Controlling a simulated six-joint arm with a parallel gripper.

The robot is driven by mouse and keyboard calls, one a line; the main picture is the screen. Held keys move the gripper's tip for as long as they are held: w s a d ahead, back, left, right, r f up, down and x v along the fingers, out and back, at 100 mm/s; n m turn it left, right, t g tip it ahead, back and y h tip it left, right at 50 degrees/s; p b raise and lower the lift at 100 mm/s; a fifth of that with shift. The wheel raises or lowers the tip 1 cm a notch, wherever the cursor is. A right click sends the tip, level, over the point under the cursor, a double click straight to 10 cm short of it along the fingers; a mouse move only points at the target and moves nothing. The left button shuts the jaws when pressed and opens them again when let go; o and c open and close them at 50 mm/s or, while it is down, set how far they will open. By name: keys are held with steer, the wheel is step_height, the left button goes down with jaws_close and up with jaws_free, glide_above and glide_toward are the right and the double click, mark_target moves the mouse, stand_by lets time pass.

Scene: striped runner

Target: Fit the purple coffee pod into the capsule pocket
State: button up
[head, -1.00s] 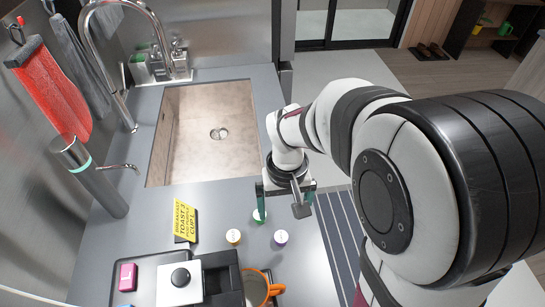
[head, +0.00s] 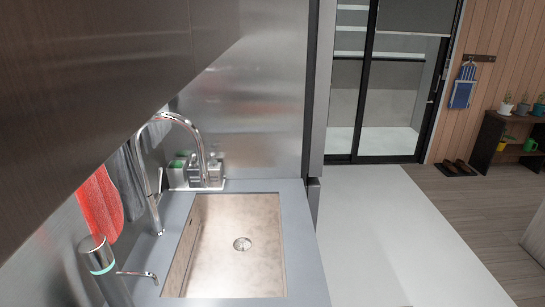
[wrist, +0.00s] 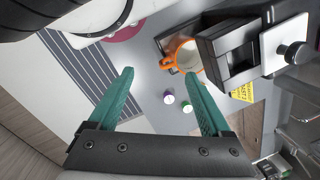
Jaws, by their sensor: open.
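In the wrist view my gripper (wrist: 158,73) is open and empty, its two teal fingers spread wide. The purple coffee pod (wrist: 169,98) stands on the grey counter, seen between the fingers and nearer the right one, well beyond them and untouched. A black and silver coffee machine (wrist: 232,50) stands at the upper right of the wrist view. I cannot clearly make out the capsule pocket on it. The head view shows neither my gripper, the pod nor the machine.
A green pod (wrist: 187,107) stands close to the purple one, by the right finger. An orange mug (wrist: 185,57) stands beside the machine, and a yellow sign (wrist: 242,92) is nearby. The head view shows the sink (head: 235,245), the curved faucet (head: 200,140) and a dispenser (head: 100,262).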

stand_by(0.3)
steer(key=w+f+n+t+h, duration=0.1)
steer(key=w+f+n, duration=0.15)
steer(key=w, duration=0.55)
steer(key=w+f+n+t+h, duration=0.1)
steer(key=w+f, duration=0.2)
steer(key=w, duration=0.4)
steer(key=f, duration=0.5)
steer(key=w+f, duration=0.1)
steer(key=f, duration=0.4)
steer(key=w+f, duration=0.1)
steer(key=f, duration=0.4)
steer(key=shift+w+d, duration=0.1)
steer(key=shift+d, duration=0.2)
jaws_close()
